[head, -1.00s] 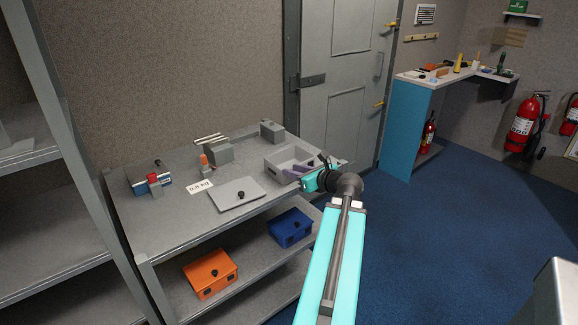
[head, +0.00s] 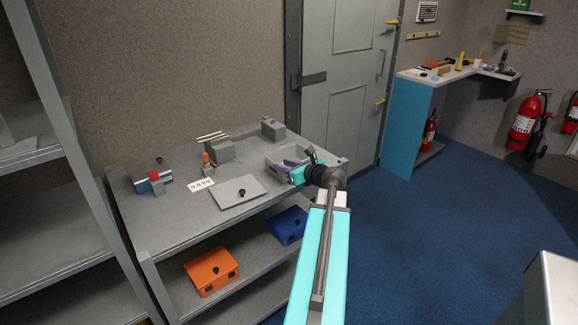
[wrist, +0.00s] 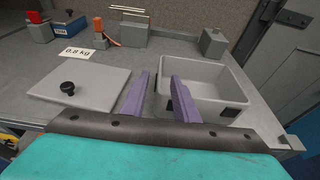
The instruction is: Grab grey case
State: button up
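The grey case (head: 271,158) is an open, empty-looking box on the right part of the grey table; it also shows in the wrist view (wrist: 225,75). Its flat grey lid (head: 232,192) with a black knob lies to its left, also in the wrist view (wrist: 85,83). My gripper (wrist: 160,85) is open, with two purple fingers apart. In the wrist view the fingers appear on either side of the case's left wall, the right finger overlapping the case's inside. I cannot tell whether they touch it. In the head view my gripper (head: 290,164) partly hides the case.
A 0.8 kg label (head: 201,185), a blue block with a red-topped post (head: 155,182) and grey blocks stand on the table. An orange box (head: 212,272) and a blue box (head: 289,226) sit on the shelf below. A tall shelf is at left, a grey door behind.

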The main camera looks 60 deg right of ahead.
aim_at(273, 162)
jog(key=shift+x, duration=1)
jog(key=shift+w, duration=0.1)
jog(key=shift+p+x, duration=0.45)
jog(key=shift+x, duration=2.25)
grip_shut()
